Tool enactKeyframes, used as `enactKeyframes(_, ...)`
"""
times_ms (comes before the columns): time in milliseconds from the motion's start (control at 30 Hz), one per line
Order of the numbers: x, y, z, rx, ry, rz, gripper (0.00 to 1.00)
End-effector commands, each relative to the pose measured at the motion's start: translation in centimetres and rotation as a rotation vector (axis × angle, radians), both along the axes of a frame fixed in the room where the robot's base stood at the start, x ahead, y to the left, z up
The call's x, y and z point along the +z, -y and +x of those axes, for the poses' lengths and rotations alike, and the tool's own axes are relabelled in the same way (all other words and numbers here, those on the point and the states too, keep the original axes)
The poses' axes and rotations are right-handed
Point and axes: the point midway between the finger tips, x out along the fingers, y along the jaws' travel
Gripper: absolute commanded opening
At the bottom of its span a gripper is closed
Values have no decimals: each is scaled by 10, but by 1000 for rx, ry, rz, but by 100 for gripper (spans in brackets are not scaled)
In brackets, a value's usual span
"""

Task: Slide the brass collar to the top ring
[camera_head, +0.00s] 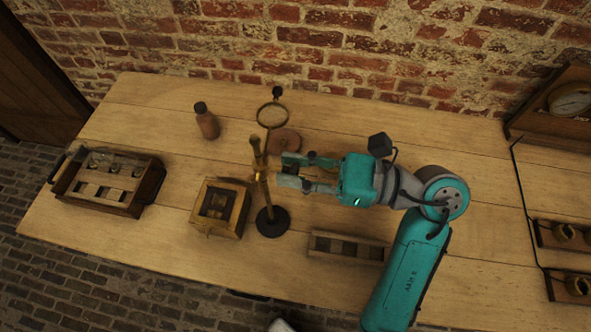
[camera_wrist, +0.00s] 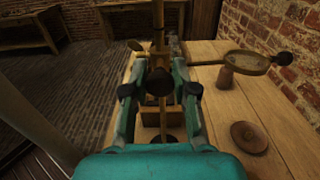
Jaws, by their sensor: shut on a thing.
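A brass rod (camera_head: 264,195) stands upright on a round black base (camera_head: 272,222) near the middle of the table. In the wrist view the rod (camera_wrist: 158,25) rises straight ahead. The brass collar (camera_head: 259,175) sits around the rod, partly hidden by the fingers. A dark round knob (camera_wrist: 160,82) shows between the fingertips in the wrist view. My gripper (camera_head: 282,171) reaches the rod from the right and is shut on the collar, at its knob; it also shows in the wrist view (camera_wrist: 160,88). I cannot make out separate ring marks on the rod.
A wooden box (camera_head: 238,222) is left of the base. A jar tray (camera_head: 140,207) lies far left, a slotted rack (camera_head: 320,245) in front.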

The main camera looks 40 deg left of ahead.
Motion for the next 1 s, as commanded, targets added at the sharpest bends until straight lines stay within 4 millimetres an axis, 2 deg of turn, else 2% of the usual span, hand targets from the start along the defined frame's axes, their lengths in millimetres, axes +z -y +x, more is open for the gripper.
enactKeyframes(33,11,0,1,-2,7,7,0)
enactKeyframes(133,22,0,0,-2,4,6,0)
enactKeyframes(433,25,0,0,-2,1,4,0)
enactKeyframes(467,25,0,0,-2,1,4,30)
enactKeyframes(500,24,0,0,-2,1,4,40)
enactKeyframes(567,24,0,0,-2,1,4,53)
enactKeyframes(867,24,1,1,-2,2,3,53)
enactKeyframes(1000,24,8,6,-3,2,3,53)
